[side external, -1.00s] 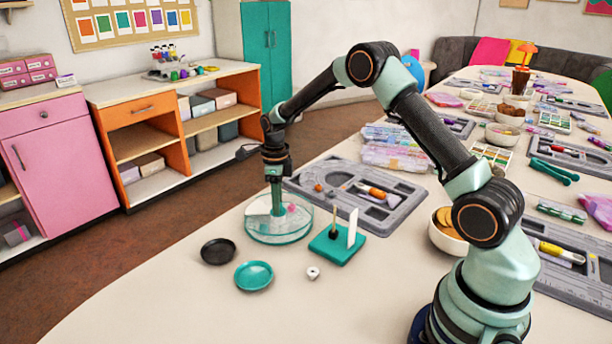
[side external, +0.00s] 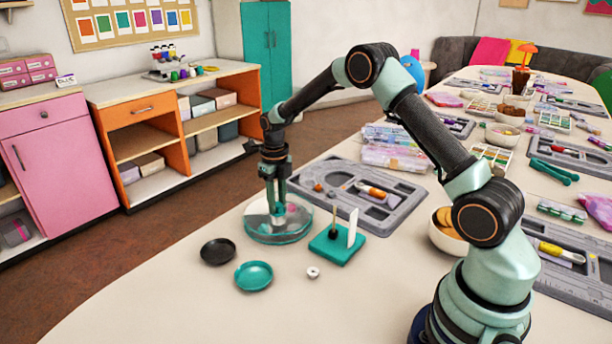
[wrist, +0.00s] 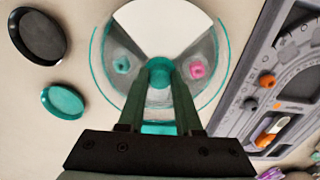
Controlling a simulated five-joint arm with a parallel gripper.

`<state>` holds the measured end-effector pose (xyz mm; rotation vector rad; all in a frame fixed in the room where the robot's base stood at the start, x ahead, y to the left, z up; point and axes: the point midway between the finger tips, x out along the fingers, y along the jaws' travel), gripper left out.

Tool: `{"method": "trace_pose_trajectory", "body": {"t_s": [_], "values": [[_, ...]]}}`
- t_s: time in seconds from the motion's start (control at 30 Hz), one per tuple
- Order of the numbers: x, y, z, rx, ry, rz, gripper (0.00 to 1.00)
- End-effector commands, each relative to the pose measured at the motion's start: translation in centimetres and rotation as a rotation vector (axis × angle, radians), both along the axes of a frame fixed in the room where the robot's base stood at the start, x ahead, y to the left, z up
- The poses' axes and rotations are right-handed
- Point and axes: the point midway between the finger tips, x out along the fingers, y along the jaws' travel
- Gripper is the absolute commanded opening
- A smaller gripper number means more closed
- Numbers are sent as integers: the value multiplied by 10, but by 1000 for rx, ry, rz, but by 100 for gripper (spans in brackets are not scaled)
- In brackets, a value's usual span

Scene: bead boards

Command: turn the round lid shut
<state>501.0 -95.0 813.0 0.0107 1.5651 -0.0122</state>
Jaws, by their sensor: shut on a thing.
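The round lid (wrist: 130,45) is clear and sits on a round clear box with a teal rim (side external: 262,238). In the wrist view, a white wedge (wrist: 165,25) shows at the far side of the round. A teal bead (wrist: 121,65) lies left of the middle and a pink bead (wrist: 197,70) lies right of it. My gripper (side external: 277,212) points straight down over the middle of the lid. In the wrist view, its fingers (wrist: 160,72) are shut on the lid's teal centre knob (wrist: 159,79). The fingers hide the near part of the lid.
A black dish (side external: 217,252) and a teal dish (side external: 253,276) lie at the front left. A small white bead (side external: 313,272) lies near a teal stand (side external: 335,246) with a post and white card. A grey bead board (side external: 390,215) lies behind, right of the box.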

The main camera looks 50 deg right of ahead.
Motion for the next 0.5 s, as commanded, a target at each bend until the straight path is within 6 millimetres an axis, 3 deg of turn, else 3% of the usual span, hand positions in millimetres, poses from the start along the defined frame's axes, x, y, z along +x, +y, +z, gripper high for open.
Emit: {"method": "trace_pose_trajectory", "body": {"t_s": [0.4,0.43,0.5], "values": [[-1,0,-1,1,6,-6,0],[-1,0,-1,1,6,-6,41],[-1,0,-1,1,6,-6,64]]}}
